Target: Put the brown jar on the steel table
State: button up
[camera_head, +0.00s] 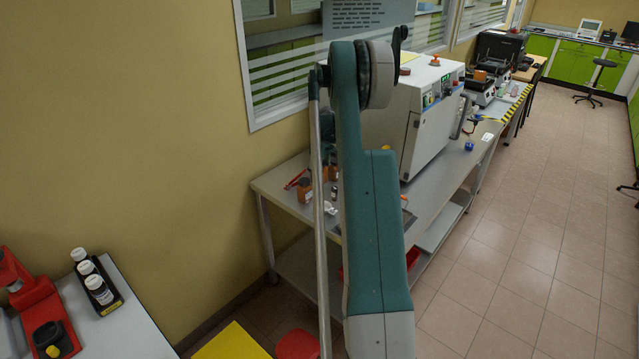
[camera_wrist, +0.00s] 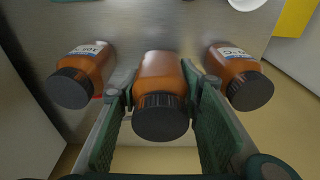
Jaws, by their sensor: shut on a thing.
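The steel table (camera_head: 275,184) stands against the wall, with brown jars (camera_head: 304,190) near its left end. In the wrist view my gripper (camera_wrist: 160,88) has its green-padded fingers on either side of a brown jar (camera_wrist: 162,72) with a black cap, and it is shut on that jar. The grey steel surface (camera_wrist: 150,20) shows behind it; I cannot tell whether the held jar touches it. A labelled brown jar (camera_wrist: 88,69) is to the left of the fingers and another (camera_wrist: 234,65) to the right. My arm hides my gripper in the head view.
A large white machine (camera_head: 400,125) stands on the steel table behind my arm. A separate table at lower left carries a black rack of white-capped bottles (camera_head: 97,284) and a red device (camera_head: 45,310).

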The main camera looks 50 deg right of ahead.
jog(key=shift+f, duration=1.9)
jog(key=shift+f, duration=0.1)
jog(key=o, duration=1)
jog(key=r, duration=0.4)
jog(key=s+r, duration=0.1)
jog(key=r, duration=0.7)
jog(key=shift+s+p, duration=0.3)
jog(key=shift+s, duration=0.1)
jog(key=shift+a+r, duration=0.1)
jog(key=shift+r, duration=0.05)
